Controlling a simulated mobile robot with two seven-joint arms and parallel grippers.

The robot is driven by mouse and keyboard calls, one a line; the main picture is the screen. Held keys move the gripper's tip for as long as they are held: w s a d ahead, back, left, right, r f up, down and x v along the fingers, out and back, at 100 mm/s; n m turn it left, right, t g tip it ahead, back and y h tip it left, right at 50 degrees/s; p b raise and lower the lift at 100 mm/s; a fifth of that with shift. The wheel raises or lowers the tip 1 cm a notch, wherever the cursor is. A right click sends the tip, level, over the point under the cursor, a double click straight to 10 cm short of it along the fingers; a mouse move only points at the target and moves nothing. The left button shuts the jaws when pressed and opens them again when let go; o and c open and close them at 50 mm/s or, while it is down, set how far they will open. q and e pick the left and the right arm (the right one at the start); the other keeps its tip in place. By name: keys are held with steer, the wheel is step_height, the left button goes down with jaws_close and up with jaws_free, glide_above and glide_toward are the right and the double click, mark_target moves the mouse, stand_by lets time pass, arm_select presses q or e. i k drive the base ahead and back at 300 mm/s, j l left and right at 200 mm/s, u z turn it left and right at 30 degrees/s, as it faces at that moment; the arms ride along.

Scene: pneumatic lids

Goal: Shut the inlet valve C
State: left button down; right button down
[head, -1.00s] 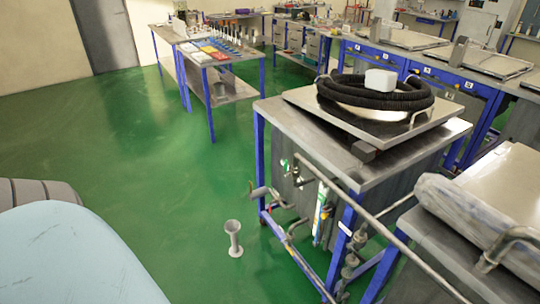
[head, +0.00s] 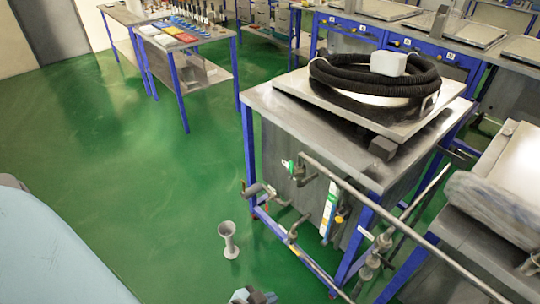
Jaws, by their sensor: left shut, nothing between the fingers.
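A steel bench on a blue frame (head: 310,125) carries pipework on its front side. A valve with a green part (head: 290,167) sits at the upper left of the pipes. Another valve or fitting (head: 292,236) is lower down, and a small yellow part (head: 340,219) is beside the flow tube (head: 329,207). I see no readable letter, so I cannot tell which is inlet valve C. My left gripper (head: 255,297) just shows at the bottom edge, mostly cut off, shut and empty. It is apart from the pipes, below and in front of them. My right gripper is out of view.
A black coiled hose (head: 375,75) lies on the bench's lid. A grey funnel-shaped stand (head: 229,240) is on the green floor left of the pipes. A long pipe (head: 400,222) slants across the front right. Open floor lies to the left.

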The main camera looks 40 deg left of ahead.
mark_target(291, 167)
steer(key=i+j, duration=0.1)
steer(key=j, duration=1.25)
steer(key=i+j, duration=0.15)
steer(key=j, duration=0.5)
steer(key=i+j, duration=0.1)
steer(key=j, duration=0.6)
steer(key=i+j, duration=0.1)
steer(key=j, duration=1.25)
steer(key=i, duration=0.05)
